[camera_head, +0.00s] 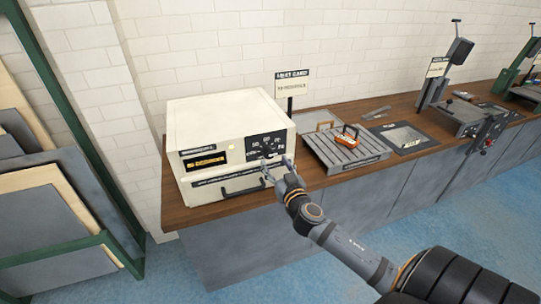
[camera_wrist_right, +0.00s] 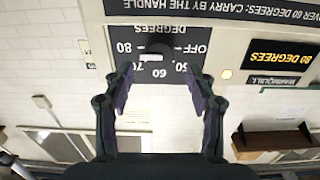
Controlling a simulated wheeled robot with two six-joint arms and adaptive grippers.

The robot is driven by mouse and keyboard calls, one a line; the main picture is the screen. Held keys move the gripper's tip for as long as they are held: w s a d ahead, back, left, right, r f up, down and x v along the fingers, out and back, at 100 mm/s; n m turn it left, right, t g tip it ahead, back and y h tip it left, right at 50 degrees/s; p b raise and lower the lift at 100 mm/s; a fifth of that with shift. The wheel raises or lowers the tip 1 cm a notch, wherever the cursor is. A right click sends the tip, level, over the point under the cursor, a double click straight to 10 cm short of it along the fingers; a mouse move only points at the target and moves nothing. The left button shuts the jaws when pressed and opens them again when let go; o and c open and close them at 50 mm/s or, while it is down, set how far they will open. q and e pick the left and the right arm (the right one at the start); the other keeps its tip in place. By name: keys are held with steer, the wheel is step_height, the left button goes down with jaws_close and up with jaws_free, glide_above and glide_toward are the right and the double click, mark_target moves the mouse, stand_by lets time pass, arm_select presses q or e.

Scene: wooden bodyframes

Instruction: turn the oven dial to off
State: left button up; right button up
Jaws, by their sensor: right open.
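The cream oven (camera_head: 225,125) stands on the left end of the wooden counter. Its black dial panel (camera_head: 279,139) is at the right of the front face. In the right wrist view, which is upside down, the dark round dial (camera_wrist_right: 158,50) sits on the panel among the marks OFF, 50, 60, 70 and 80. A small white mark shows by the dial; its exact setting is hard to read. My right gripper (camera_head: 277,168) is open in front of the panel, its fingertips (camera_wrist_right: 160,80) spread apart with nothing between them. My left gripper is not in view.
A dark handle (camera_head: 243,189) runs along the oven's lower front, close to my right gripper. A grey ribbed tray (camera_head: 346,157) with an orange-handled tool (camera_head: 347,134) lies right of the oven. A sign (camera_head: 291,87) stands behind. A rack with panels stands at left.

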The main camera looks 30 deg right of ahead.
mark_target(270, 155)
steer(key=p+x, duration=0.1)
steer(key=x, duration=0.4)
steer(key=c, duration=1.2)
